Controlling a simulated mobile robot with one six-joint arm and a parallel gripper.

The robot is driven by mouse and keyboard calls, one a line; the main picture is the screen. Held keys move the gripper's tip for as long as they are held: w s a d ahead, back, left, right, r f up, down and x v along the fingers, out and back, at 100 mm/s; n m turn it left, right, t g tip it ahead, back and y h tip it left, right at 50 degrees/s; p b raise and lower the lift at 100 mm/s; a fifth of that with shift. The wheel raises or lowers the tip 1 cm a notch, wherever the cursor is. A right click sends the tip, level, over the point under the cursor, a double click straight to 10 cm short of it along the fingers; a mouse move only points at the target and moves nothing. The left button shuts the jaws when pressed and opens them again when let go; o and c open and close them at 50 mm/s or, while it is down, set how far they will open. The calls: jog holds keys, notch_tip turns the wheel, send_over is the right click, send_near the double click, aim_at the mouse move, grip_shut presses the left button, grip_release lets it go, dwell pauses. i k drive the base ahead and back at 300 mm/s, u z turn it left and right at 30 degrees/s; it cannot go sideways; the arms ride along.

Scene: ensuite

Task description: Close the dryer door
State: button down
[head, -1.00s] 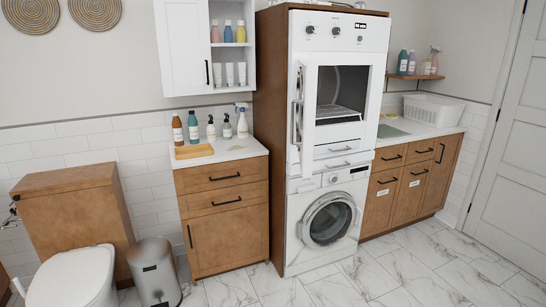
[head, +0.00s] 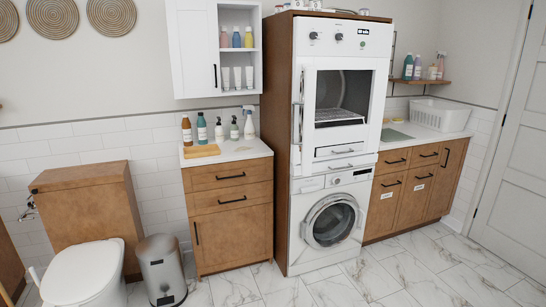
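The dryer (head: 350,48) is the white upper machine in a tall wooden cabinet, stacked above a washer. My gripper is not in view.
The washer (head: 331,222) below has its round door shut. A wooden drawer cabinet (head: 228,225) with bottles on top, a steel bin (head: 161,270) and a toilet (head: 84,275) stand to the left. The marble floor (head: 380,285) in front is clear.

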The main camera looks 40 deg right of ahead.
aim_at(308, 84)
jog(key=u, duration=0.4)
jog(key=i, duration=1)
jog(key=u, duration=0.05)
jog(key=k, duration=0.95)
jog(key=z, duration=0.2)
jog(key=i, duration=0.5)
jog(key=u, duration=0.1)
